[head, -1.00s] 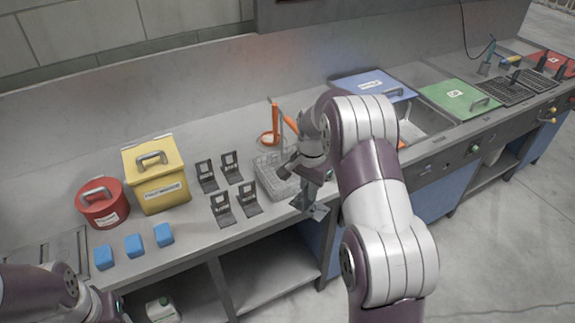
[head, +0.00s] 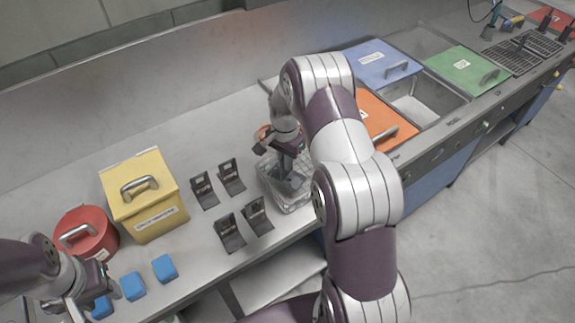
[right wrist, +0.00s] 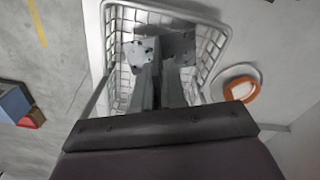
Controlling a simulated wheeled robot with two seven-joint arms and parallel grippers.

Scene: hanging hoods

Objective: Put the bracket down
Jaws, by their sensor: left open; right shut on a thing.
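My right gripper (head: 288,160) is shut on a grey metal bracket (head: 292,183) and points down over the wire basket (head: 297,207). In the right wrist view the bracket (right wrist: 178,46) shows at the fingertips (right wrist: 160,72), inside the outline of the basket (right wrist: 214,48). I cannot tell whether it touches the basket floor. Several dark brackets stand on the bench left of the basket, one of them at the front (head: 229,234). My left gripper (head: 84,302) is open, near the blue blocks (head: 133,287) at lower left.
A yellow box (head: 145,200) and a red lidded pot (head: 86,238) stand at left. An orange ring-shaped item (right wrist: 242,88) lies beside the basket. Blue (head: 382,62), orange (head: 378,118) and green (head: 468,70) lids lie to the right.

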